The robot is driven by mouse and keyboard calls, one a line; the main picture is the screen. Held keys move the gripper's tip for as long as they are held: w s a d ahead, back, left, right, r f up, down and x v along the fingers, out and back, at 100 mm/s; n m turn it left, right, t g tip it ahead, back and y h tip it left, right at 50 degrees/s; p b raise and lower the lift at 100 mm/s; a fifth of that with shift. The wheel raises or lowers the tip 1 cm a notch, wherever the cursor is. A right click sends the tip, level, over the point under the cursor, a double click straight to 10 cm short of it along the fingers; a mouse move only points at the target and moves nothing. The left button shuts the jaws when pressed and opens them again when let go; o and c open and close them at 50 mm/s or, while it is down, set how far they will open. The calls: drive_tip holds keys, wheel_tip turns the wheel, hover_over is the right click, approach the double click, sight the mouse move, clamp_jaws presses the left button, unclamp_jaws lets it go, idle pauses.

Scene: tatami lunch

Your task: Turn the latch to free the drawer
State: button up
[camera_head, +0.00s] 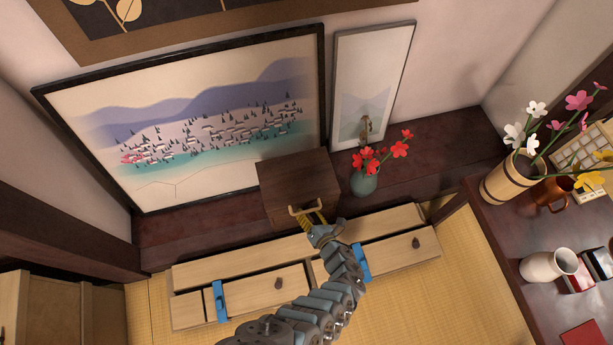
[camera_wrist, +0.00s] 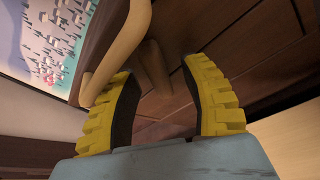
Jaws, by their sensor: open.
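A dark brown wooden box (camera_head: 290,180) stands on the ledge below the landscape picture. A tan bow-shaped handle (camera_head: 304,208) is on its near face. My gripper (camera_head: 318,218), with yellow-padded fingers, is right at this handle. In the wrist view my gripper (camera_wrist: 158,72) is open. The curved handle (camera_wrist: 122,48) passes close to the left finger; I cannot tell if they touch. A small brown upright piece (camera_wrist: 154,66) on the wooden face shows between the fingers. It may be the latch, but I cannot tell its turn. My wrist hides part of the box front.
A low pale cabinet (camera_head: 285,250) with blue pieces (camera_head: 219,300) and dark knobs lies under my arm. A green vase (camera_head: 364,182) with red flowers stands close to the box's right. A dark table (camera_head: 490,225) with several items is at the right. Tatami (camera_head: 468,290) lies open between.

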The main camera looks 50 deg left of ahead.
drive_tip(key=v, duration=1.1)
drive_tip(key=shift+d, duration=0.35)
drive_tip(key=shift+s, duration=0.15)
